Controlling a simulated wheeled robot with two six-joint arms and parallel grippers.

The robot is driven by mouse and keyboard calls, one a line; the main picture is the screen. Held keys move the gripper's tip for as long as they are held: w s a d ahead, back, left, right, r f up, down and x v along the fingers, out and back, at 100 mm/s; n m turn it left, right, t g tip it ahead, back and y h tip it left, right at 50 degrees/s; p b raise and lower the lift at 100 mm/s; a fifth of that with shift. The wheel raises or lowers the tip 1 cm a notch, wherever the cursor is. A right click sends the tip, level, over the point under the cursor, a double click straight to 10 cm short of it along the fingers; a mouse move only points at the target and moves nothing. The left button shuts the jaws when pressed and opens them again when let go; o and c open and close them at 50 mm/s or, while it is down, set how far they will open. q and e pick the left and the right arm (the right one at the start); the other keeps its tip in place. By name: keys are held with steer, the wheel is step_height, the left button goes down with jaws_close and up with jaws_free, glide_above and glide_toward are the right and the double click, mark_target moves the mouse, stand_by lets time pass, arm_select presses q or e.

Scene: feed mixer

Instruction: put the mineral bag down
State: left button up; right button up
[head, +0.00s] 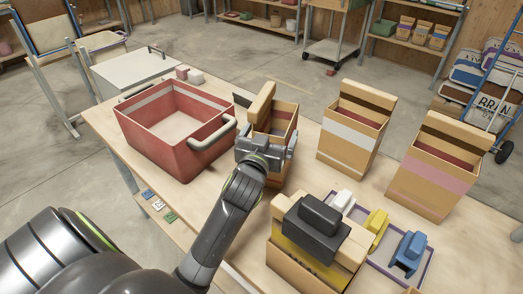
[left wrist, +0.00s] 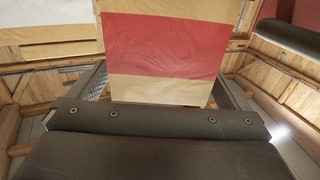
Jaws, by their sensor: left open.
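A tan, open-topped bag (head: 285,119) with a red band stands upright on the table, right of the red tub; I take it as the mineral bag. My left gripper (head: 264,152) is at its near side and hides much of its front. In the left wrist view the tan bag with its red band (left wrist: 163,45) fills the space between my two open fingers (left wrist: 163,88). I cannot tell whether the fingers touch it. My right gripper is not in view.
A red tub (head: 160,135) with pale handles stands left of the bag. Tan bags with a white band (head: 347,136) and a pink band (head: 432,176) stand to the right. A yellow-banded bag (head: 300,266) with a dark grey block-shaped thing (head: 316,226) stands in front, beside a tray of coloured pieces.

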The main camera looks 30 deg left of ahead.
arm_select(q)
steer(key=v, duration=0.9)
steer(key=shift+s+b, duration=0.35)
steer(key=shift+b, duration=0.1)
steer(key=shift+d, duration=0.1)
